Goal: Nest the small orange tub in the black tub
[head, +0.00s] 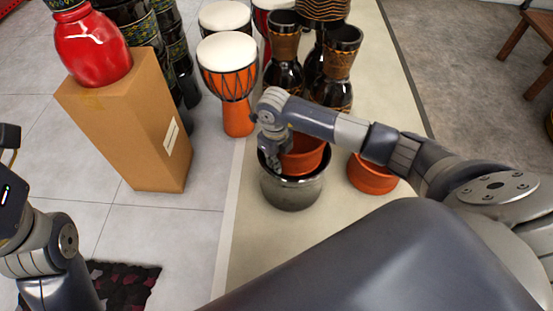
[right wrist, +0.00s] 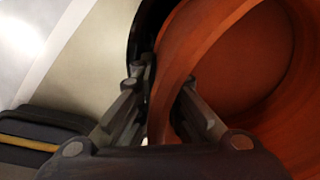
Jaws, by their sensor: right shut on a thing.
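The small orange tub (head: 305,156) is in the mouth of the black tub (head: 292,193), its upper part showing above the dark rim. My right gripper (head: 276,163) is shut on the left side of its wall. In the right wrist view my right gripper (right wrist: 166,84) has one finger inside the orange tub (right wrist: 235,60) and one outside, close to the black tub's rim (right wrist: 148,28). How deep the orange tub sits, and whether it touches the bottom, is hidden. My left gripper (head: 9,150) shows only partly at the left edge; its fingers are unclear.
Another orange tub (head: 370,176) stands right of the black tub, partly behind my right arm. An orange goblet drum (head: 238,115) and dark drums (head: 338,75) stand behind. A cardboard box (head: 140,125) bearing a red vase (head: 92,48) is at left.

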